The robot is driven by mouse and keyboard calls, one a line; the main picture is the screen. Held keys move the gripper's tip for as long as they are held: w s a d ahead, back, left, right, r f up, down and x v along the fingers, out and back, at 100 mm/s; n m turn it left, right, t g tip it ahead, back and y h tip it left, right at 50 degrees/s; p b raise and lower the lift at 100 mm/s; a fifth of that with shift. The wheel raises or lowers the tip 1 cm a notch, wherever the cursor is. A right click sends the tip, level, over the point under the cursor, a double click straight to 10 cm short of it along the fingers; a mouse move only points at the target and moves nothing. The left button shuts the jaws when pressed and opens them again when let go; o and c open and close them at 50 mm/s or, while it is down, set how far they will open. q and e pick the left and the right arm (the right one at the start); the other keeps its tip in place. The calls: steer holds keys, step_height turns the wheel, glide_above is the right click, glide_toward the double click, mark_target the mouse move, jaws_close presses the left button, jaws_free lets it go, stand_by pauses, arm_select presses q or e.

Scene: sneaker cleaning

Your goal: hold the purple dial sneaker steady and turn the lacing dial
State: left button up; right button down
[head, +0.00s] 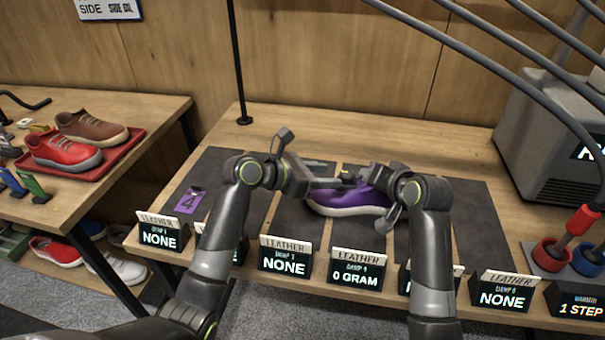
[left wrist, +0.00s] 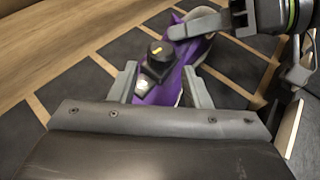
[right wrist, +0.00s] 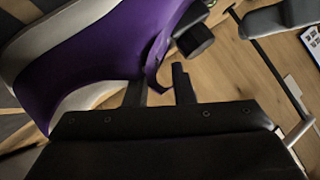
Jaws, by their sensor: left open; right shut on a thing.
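The purple sneaker (head: 345,203) with a white sole stands on a dark mat in the middle of the bench. Its black lacing dial (left wrist: 160,54) has a yellow mark and shows between and just beyond my left fingertips. My left gripper (head: 335,182) is open at the sneaker from the left, one finger on each side of the dial (right wrist: 194,40); I cannot tell whether they touch it. My right gripper (right wrist: 160,82) is shut on an upper edge of the purple sneaker (right wrist: 95,55). In the head view my right arm hides the sneaker's right end.
Several black display signs (head: 285,262) line the bench's front edge. A purple card (head: 189,200) lies on the left mat. A red tray (head: 100,158) holds shoes on the left table.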

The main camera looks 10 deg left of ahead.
mark_target(342, 174)
arm_select(q)
steer(key=v, duration=0.7)
steer(key=shift+o, duration=1.2)
steer(key=shift+d, duration=0.2)
steer(key=shift+o, duration=0.3)
steer(key=shift+d+r, duration=0.1)
steer(key=shift+d, duration=0.05)
steer(key=x, duration=1.2)
steer(key=shift+w, duration=0.2)
steer(key=c, duration=1)
